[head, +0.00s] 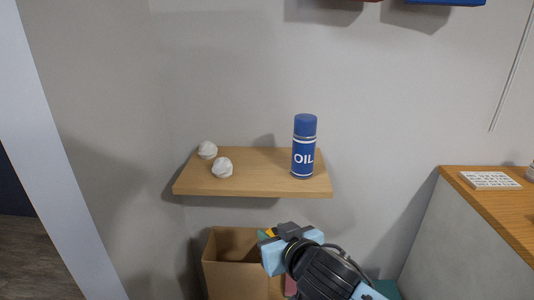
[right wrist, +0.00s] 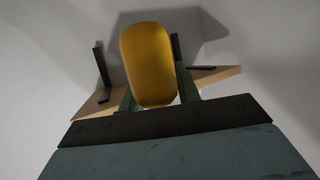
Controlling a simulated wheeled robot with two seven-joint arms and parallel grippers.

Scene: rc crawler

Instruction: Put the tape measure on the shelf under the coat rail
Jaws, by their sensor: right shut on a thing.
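The tape measure (right wrist: 148,65) is a rounded yellow block in the right wrist view, held between my right gripper's fingers (right wrist: 155,100). In the head view only a small yellow bit of it (head: 271,232) shows past my right gripper (head: 267,236). That gripper is in front of and below the wooden shelf (head: 250,185), apart from it in the picture. The shelf (right wrist: 218,76) also shows behind the tape measure in the right wrist view. The coat rail cannot be made out. My left gripper is not in view.
A blue oil can (head: 304,148) stands at the shelf's right end. Two white balls (head: 207,150) (head: 222,168) lie at its left; the middle is free. A cardboard box (head: 224,265) stands below. A wooden-topped counter (head: 490,211) with a white flat thing (head: 491,180) is at the right.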

